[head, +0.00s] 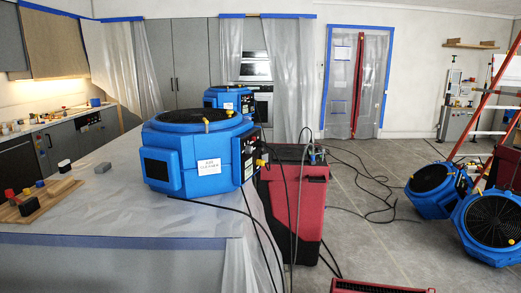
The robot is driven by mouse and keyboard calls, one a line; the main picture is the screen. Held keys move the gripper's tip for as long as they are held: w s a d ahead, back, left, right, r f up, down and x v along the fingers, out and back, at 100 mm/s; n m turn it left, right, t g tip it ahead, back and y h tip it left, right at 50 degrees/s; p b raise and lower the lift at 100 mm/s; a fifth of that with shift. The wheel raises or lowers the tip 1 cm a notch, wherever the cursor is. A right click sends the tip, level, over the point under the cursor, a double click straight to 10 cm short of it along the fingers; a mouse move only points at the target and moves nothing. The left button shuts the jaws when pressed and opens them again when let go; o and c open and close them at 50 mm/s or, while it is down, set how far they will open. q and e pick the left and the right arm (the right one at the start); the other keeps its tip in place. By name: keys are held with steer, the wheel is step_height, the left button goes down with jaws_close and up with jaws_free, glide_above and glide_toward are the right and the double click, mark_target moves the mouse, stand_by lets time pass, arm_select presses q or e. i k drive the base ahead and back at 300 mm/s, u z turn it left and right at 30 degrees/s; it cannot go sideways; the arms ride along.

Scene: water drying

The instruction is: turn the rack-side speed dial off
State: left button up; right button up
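A large blue air mover (196,150) with a dark round grille on top stands on the sheeted counter in the middle. A white label (209,167) is on its front. Its right side carries a dark control panel (249,155) with small fittings, and a yellow knob-like part (261,162) shows beside it. I cannot tell which fitting is the speed dial, nor its setting. A second blue air mover (236,101) stands behind, partly hidden by the first. Neither of my grippers is in view.
A red dehumidifier-like unit (293,205) with hoses stands right of the counter. Black cables trail across the grey floor (380,245). Blue fans (494,222) and a red ladder (499,85) stand at right. A wooden board (45,200) with small blocks lies on the counter.

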mark_target(249, 149)
steer(key=z, duration=0.15)
steer(key=i, duration=1.2)
steer(key=u, duration=0.4)
steer(key=i, duration=0.7)
steer(key=u, duration=0.35)
